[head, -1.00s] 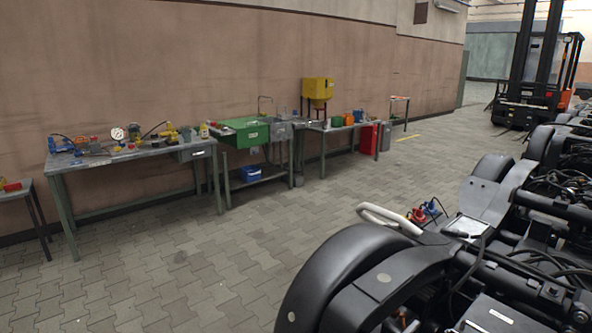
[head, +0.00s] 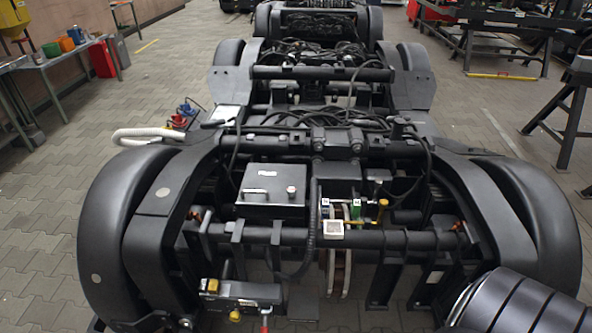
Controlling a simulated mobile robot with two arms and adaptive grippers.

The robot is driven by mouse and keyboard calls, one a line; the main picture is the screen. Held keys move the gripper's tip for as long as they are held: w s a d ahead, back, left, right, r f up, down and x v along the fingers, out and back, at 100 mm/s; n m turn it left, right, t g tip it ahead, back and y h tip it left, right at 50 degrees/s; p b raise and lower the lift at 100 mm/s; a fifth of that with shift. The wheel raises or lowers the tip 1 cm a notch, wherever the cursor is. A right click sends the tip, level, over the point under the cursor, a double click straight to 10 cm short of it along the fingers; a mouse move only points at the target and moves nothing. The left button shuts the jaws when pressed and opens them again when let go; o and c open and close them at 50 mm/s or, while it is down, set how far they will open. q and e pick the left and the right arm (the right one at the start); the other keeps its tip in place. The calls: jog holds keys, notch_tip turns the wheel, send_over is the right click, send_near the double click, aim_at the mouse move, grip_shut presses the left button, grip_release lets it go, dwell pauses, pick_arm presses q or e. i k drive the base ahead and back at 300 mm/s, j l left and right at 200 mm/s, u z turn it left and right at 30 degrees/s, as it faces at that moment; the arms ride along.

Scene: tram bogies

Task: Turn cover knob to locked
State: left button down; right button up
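A dark grey box with a flat cover (head: 272,184) sits on the nearest bogie, left of the middle in the head view. The cover looks closed and carries a white label near its back edge. A small pale knob (head: 291,190) stands on the right part of the cover, and a pale bar-like handle (head: 255,191) lies on its left part. The knob is too small to tell whether it points to locked. Neither of my grippers shows in the head view.
Black pipes, hoses and large rounded fenders (head: 120,225) surround the box. A yellow and black device (head: 240,299) sits at the front. More bogie parts stretch behind.

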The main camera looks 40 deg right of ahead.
aim_at(291, 191)
jog(key=z, duration=1)
